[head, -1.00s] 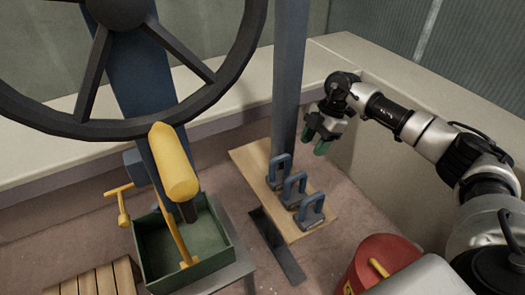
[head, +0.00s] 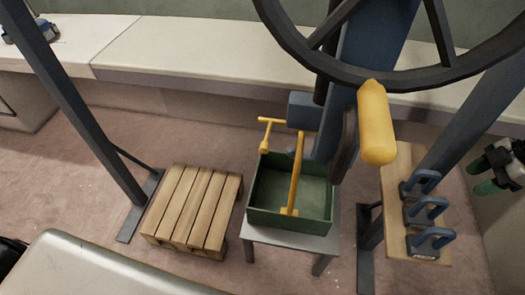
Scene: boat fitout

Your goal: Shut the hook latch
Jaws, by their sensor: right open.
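I cannot pick out a hook latch with certainty in the head view. Several blue U-shaped pieces (head: 427,209) stand in a row on a wooden board (head: 397,165) at the right. My right gripper (head: 482,178) is at the right edge, partly cut off. Its green-tipped fingers are apart and empty, beside the board and not touching the blue pieces. My left gripper is not in view.
A dark wheel (head: 447,62) with a yellow handle (head: 376,125) fills the upper right. A green box (head: 262,216) with a yellow handle sits on a grey stool. A slatted wooden pallet (head: 193,207) lies left of it. A dark post (head: 82,110) stands at left. Floor between is clear.

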